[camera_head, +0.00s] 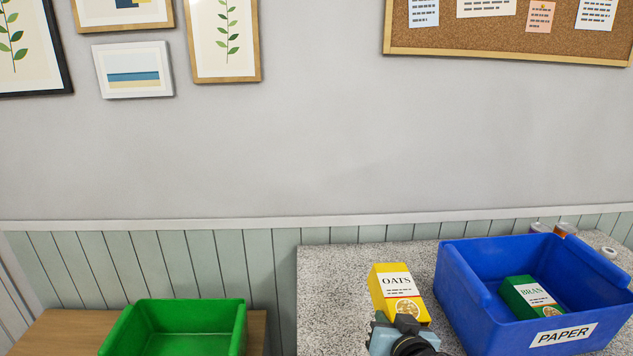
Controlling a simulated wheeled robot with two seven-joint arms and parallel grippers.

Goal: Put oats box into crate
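The oats box (386,284) is yellow with a white label reading OATS. It stands on the speckled counter, left of the blue crate. The blue crate (463,297) carries a PAPER label on its front and holds a green BRAN box (528,296). A green crate (138,318) sits on the wooden surface at the lower left and looks empty as far as it shows. My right gripper (400,330) is at the bottom, in front of the lower part of the oats box. Its fingers are not clear, so I cannot tell whether it touches the box. My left gripper is out of view.
The speckled counter (330,290) is clear left of the oats box. Small jars (565,229) and a white roll-like item (608,252) stand behind the blue crate. The wooden surface (62,333) at the lower left is separate from the counter. A wall is behind.

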